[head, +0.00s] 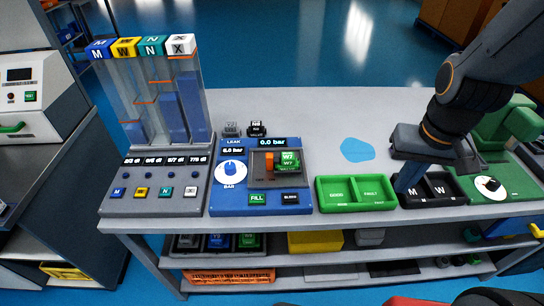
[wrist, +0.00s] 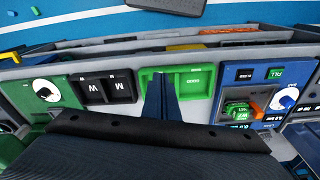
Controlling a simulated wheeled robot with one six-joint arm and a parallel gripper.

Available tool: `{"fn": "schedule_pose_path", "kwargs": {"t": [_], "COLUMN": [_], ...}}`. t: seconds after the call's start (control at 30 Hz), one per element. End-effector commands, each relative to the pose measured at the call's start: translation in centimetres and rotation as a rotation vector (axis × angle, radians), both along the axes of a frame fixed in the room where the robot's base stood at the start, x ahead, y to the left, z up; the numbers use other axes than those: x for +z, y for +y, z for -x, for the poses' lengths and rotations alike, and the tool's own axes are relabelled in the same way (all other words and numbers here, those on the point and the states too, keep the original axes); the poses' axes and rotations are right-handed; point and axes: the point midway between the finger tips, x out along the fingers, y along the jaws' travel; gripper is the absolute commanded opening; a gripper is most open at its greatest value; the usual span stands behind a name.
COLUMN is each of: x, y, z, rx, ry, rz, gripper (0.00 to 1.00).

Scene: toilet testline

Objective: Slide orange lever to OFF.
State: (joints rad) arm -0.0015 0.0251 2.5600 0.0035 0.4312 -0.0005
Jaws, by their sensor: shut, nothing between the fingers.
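The orange lever (head: 269,162) stands on the grey plate (head: 263,181) of the blue leak panel (head: 222,207), just left of a green W7 block (head: 289,159). In the wrist view the lever (wrist: 257,109) shows at the right, beside the green block. The small lettering by the lever is too small to read. My gripper (head: 402,188) is shut and empty, above the black M/W tray, well to the right of the lever. In the wrist view its fingers (wrist: 160,88) are together, in front of the green tray.
The green GOOD/FAULT tray (head: 355,193) and black M/W tray (head: 433,189) lie right of the panel. Tall clear columns (head: 160,100) stand left of it. Two small blocks (head: 256,129) sit behind it. The table's back middle is mostly clear.

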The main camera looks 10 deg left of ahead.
Motion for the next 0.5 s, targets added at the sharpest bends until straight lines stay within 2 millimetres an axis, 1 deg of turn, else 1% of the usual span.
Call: {"fn": "schedule_pose_path", "kwargs": {"t": [0.17, 0.27, 0.37, 0.47, 0.5], "x": [-0.3, -0.8, -1.5, -2.2, -2.3], "y": [0.5, 1.5, 3.7, 6.8, 8.1], "z": [-0.5, -1.5, -3.0, -5.1, -6.0], "rx": [0.003, 0.012, 0.033, 0.068, 0.084], "ry": [0.021, 0.066, 0.131, 0.194, 0.214], "rz": [-0.015, -0.054, -0.128, -0.238, -0.286], "gripper": [0.00, 0.00, 0.00, 0.00, 0.00]}}
